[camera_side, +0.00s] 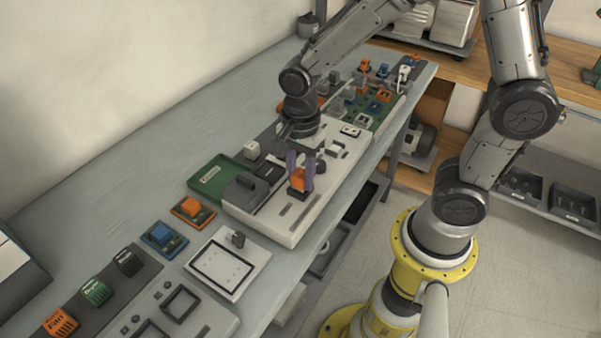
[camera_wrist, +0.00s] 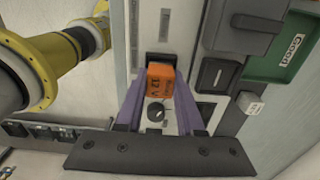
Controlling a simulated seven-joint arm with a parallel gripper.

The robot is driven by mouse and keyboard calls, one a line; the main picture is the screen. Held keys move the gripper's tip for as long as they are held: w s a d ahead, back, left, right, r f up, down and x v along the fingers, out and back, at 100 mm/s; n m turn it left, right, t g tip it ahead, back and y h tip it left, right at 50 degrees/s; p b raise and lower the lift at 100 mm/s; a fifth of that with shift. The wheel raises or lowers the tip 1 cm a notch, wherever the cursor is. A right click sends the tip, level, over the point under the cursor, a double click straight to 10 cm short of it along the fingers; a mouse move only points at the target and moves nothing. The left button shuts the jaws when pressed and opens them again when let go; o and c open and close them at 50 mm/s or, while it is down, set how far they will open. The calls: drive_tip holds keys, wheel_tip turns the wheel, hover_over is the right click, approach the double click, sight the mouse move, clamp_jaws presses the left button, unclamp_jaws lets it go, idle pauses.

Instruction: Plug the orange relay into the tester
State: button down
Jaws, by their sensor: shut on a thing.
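The orange relay (camera_side: 298,178) is between the two purple fingers of my gripper (camera_side: 300,184), at the white tester (camera_side: 283,222) on the bench. In the wrist view the relay (camera_wrist: 161,77), with dark lettering, is between the fingertips (camera_wrist: 160,88). A dark slot edge (camera_wrist: 158,58) shows just beyond the relay, on the tester's face. The relay's underside and pins are hidden, so I cannot tell whether it is in the socket or just above it. A black dial (camera_wrist: 156,112) sits on the panel between my fingers.
A green tray (camera_side: 211,177) lies left of the tester, beside a dark grey block (camera_side: 239,188). A cluttered green board (camera_side: 378,106) stands behind.

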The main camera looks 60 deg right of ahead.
drive_tip(key=shift+f, duration=0.4)
drive_tip(key=shift+c, duration=2.2)
unclamp_jaws()
drive_tip(key=o, duration=0.3)
drive_tip(key=shift+r, duration=0.1)
drive_tip(key=shift+r, duration=3.45)
